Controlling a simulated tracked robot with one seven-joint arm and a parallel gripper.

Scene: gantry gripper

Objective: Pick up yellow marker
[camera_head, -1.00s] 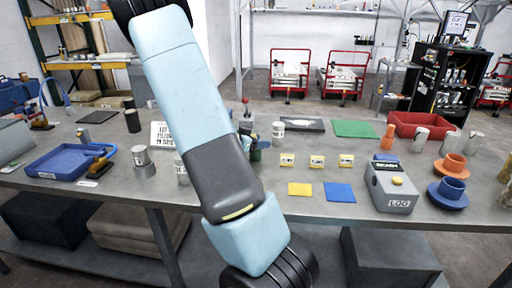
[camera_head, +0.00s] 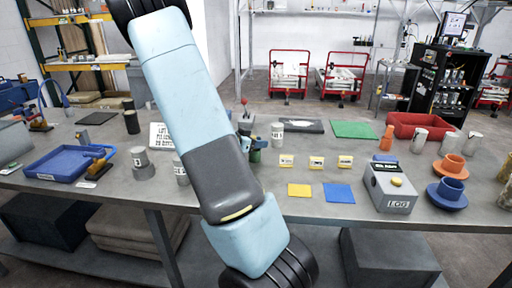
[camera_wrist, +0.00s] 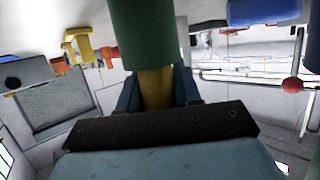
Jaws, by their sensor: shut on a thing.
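In the wrist view a yellow-brown shaft (camera_wrist: 156,88), which looks like the yellow marker, stands between the two dark blue fingers of my gripper (camera_wrist: 157,92). The fingers are shut on it from both sides. A green cylinder (camera_wrist: 143,35) covers the shaft's far end; I cannot tell whether the shaft is inside it or behind it. In the head view a small green cup (camera_head: 256,151) stands on the table just right of my arm. My fingers and the marker are mostly hidden there behind the arm.
Yellow (camera_head: 299,190) and blue squares (camera_head: 338,193) lie near the front edge, below several small yellow blocks.

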